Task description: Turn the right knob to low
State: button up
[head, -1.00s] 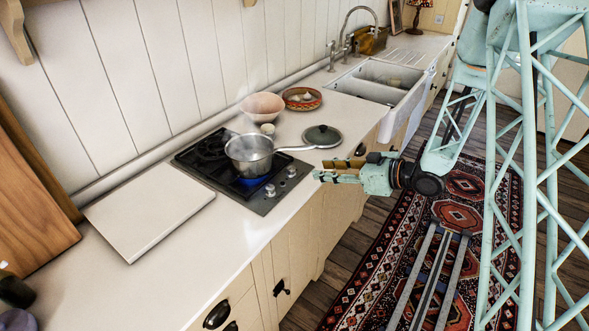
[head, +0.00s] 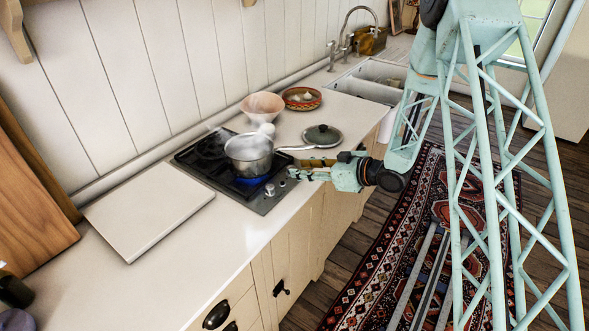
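The hob (head: 205,163) is set into the counter, with two knobs at its front right. The left knob (head: 270,189) is in clear view. The right knob (head: 282,183) is at the tip of my gripper and partly covered by it; its pointer angle is too small to read. A blue flame glows under the saucepan (head: 250,153). My gripper (head: 298,169) comes in from the right, with a gap between its two fingers. It looks open, at or very near the right knob; I cannot tell whether it touches it.
The saucepan's handle (head: 298,148) points right, just beyond my gripper. A dark lid (head: 322,135), a pink bowl (head: 262,106) and a patterned bowl (head: 302,98) stand behind. A white board (head: 150,215) lies left of the hob. The front counter is clear.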

jog(key=shift+x, duration=1.95)
jog(key=shift+r, duration=0.1)
jog(key=shift+c, duration=0.4)
jog(key=c, duration=0.8)
